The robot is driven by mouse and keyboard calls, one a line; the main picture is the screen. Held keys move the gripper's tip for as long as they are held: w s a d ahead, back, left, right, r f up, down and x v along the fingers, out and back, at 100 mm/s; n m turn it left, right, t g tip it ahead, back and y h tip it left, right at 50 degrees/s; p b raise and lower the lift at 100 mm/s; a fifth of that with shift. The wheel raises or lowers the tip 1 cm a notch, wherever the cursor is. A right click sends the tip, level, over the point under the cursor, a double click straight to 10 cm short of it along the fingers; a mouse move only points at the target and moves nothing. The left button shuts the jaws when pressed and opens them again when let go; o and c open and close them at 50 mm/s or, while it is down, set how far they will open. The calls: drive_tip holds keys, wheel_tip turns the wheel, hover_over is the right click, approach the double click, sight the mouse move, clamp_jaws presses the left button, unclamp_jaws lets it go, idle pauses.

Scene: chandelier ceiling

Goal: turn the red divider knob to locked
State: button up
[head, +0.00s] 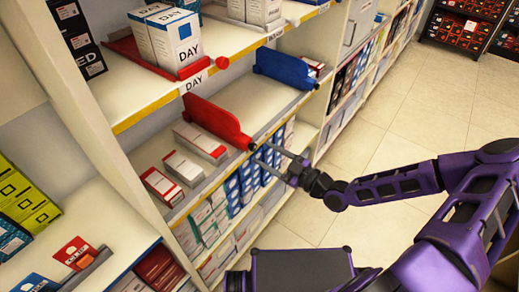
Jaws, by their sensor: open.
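A red divider (212,120) stands on the middle shelf. At its front end, by the shelf's edge, is a small dark knob (252,146). My gripper (264,154) is open, with its two fingers pointing left toward this knob, just in front of the shelf edge. The fingertips look close to the knob; I cannot tell whether they touch it. Another red divider (128,50) is on the shelf above, with a red end piece (222,63). The knob's locked or unlocked position is too small to read.
A blue divider (284,68) stands farther along the middle shelf. White boxes (175,38) sit above, and small boxes (200,143) lie left of the middle red divider. Packed boxes (232,190) fill the shelf below. The tiled aisle floor (385,115) is clear.

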sight(255, 148)
drive_tip(key=shift+x, duration=1.55)
drive_tip(key=shift+c, duration=0.2)
clamp_jaws()
